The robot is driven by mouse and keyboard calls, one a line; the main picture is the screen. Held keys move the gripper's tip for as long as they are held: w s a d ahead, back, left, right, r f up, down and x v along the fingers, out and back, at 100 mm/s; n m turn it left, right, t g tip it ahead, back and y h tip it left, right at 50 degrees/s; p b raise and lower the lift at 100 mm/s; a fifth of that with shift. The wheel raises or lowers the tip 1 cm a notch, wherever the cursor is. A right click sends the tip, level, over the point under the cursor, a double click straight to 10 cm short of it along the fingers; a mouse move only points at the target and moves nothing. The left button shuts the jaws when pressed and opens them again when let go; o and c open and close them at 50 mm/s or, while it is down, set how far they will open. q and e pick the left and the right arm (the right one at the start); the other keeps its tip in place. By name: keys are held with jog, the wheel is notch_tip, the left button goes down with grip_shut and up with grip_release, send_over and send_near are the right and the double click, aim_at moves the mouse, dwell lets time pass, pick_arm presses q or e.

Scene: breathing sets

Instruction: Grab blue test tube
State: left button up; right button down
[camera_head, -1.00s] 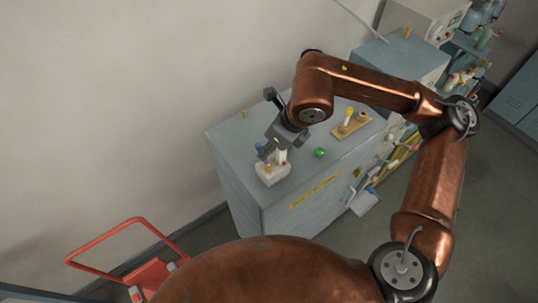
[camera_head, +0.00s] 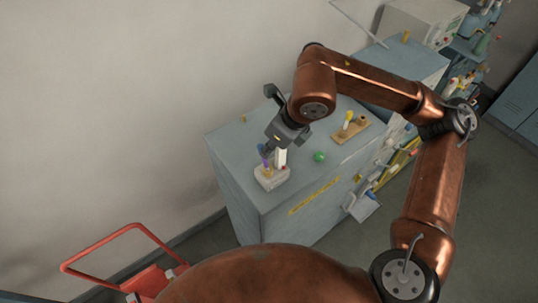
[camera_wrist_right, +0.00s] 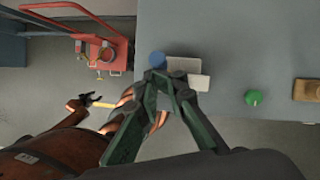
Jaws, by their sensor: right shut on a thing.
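The blue test tube (camera_head: 262,151) stands in a small white holder (camera_head: 270,180) near the left front of the grey-blue cabinet top. Its round blue top (camera_wrist_right: 157,60) shows in the right wrist view, just beyond the fingertips. My right gripper (camera_head: 271,148) reaches down at the holder and is shut on the blue test tube; the fingers hide part of the contact. A white upright block (camera_head: 281,158) stands beside the tube. In the right wrist view, my left gripper (camera_wrist_right: 90,100) is small at the left, away from the cabinet; its jaws are unclear.
A green ball-like object (camera_head: 319,157) lies right of the holder. A wooden rack (camera_head: 341,134) with a yellow-topped item stands farther back. A red cart (camera_head: 140,277) is at lower left. The cabinet top (camera_head: 300,185) is bare near its front edge.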

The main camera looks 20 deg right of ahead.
jog(key=s+d+r+b, duration=0.5)
jog(key=s+d+r, duration=0.4)
jog(key=s+r, duration=0.1)
jog(key=shift+s+r+b, duration=0.2)
jog(key=shift+r+b, duration=0.15)
jog(key=shift+r, duration=0.25)
jog(key=shift+a, duration=0.1)
jog(key=c, duration=0.6)
grip_release()
jog(key=shift+o, duration=0.2)
